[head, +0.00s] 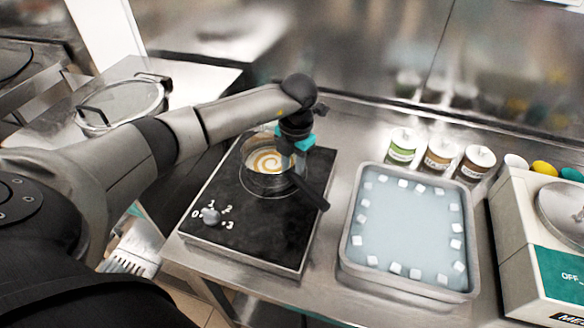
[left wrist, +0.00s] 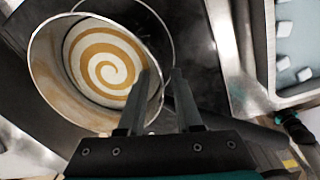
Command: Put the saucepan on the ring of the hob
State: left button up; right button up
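The saucepan (head: 262,182) is a metal pan with a cream and brown spiral inside and a dark handle (head: 312,193) pointing toward the lower right. It is upright over the black hob (head: 225,238); its base is hidden, so I cannot tell how it rests. The thin ring (left wrist: 171,35) shows beside the pan in the left wrist view, only partly covered by it. My left gripper (head: 291,160) is at the pan's right side, near the handle's root.
A tray (head: 346,248) of pale liquid with white cubes stands right of the hob. Several jars (head: 403,146) are behind it, and a white-and-teal machine (head: 520,250) is at the far right. The hob's knob (head: 211,216) is at its front left.

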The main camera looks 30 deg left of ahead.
pick_arm(q)
notch_tip(320, 180, up, 12)
jog(key=shift+d+r, duration=0.2)
jog(key=shift+d, duration=0.15)
dwell(0.5)
